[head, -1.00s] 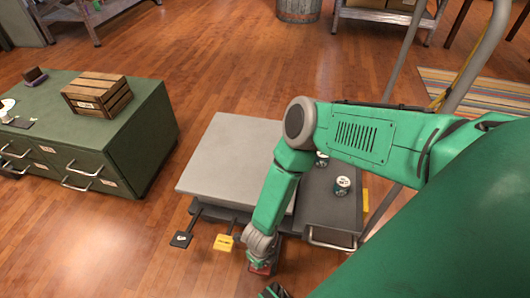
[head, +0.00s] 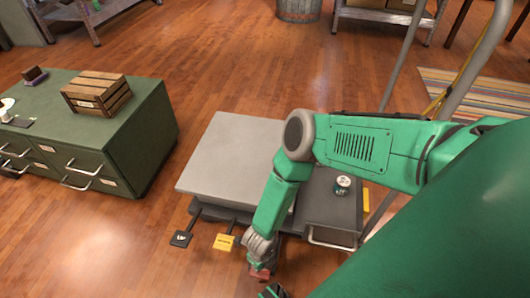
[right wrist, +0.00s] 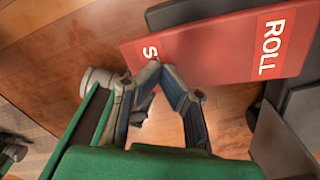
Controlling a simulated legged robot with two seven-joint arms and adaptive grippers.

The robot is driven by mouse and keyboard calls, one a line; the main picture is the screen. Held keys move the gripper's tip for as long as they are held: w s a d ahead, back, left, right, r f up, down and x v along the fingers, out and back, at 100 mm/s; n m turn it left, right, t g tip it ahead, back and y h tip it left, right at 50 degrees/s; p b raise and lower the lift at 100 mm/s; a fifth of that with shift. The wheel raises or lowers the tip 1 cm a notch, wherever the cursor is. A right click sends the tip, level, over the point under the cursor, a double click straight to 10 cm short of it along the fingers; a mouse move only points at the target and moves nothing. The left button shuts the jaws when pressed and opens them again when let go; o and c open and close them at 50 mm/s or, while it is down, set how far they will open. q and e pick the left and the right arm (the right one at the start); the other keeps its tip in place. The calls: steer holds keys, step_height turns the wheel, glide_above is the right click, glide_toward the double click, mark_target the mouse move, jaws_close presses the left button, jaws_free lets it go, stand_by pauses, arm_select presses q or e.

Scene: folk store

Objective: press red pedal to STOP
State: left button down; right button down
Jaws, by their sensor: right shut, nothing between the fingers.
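The red pedal (right wrist: 215,50) lies across the top of the right wrist view, with white lettering "ROLL" and an "S" whose following letters are hidden by my fingers. In the head view a small part of the red pedal (head: 260,273) shows below my right wrist. My right gripper (right wrist: 155,70) is shut and empty, its fingertips over the pedal's near edge beside the "S". I cannot tell whether the tips press on it. In the head view the right gripper (head: 261,264) is mostly hidden by its own wrist. My left gripper is not in view.
A yellow pedal (head: 224,242) and a black pedal (head: 181,239) stick out left of the red one. Behind them is a grey-topped platform (head: 230,155) with a can (head: 342,185). A green drawer cabinet (head: 140,140) with a crate (head: 97,94) stands left. Floor between is clear.

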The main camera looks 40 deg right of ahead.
steer(key=shift+r, duration=0.1)
step_height(320, 180, up, 9)
steer(key=p, duration=0.8)
steer(key=s+d+r+n+p, duration=0.2)
steer(key=s+r+n+p, duration=0.1)
steer(key=r+n, duration=0.8)
steer(key=s+d+r+n+p, duration=0.3)
steer(key=s+r+n, duration=0.1)
steer(key=r+n, duration=0.8)
steer(key=s+d+r+n+p, duration=0.3)
steer(key=s+r+n+p, duration=0.1)
steer(key=r+n, duration=0.7)
steer(key=shift+s+r+n+t, duration=0.2)
steer(key=shift+r+n+t, duration=0.1)
steer(key=shift+r, duration=0.45)
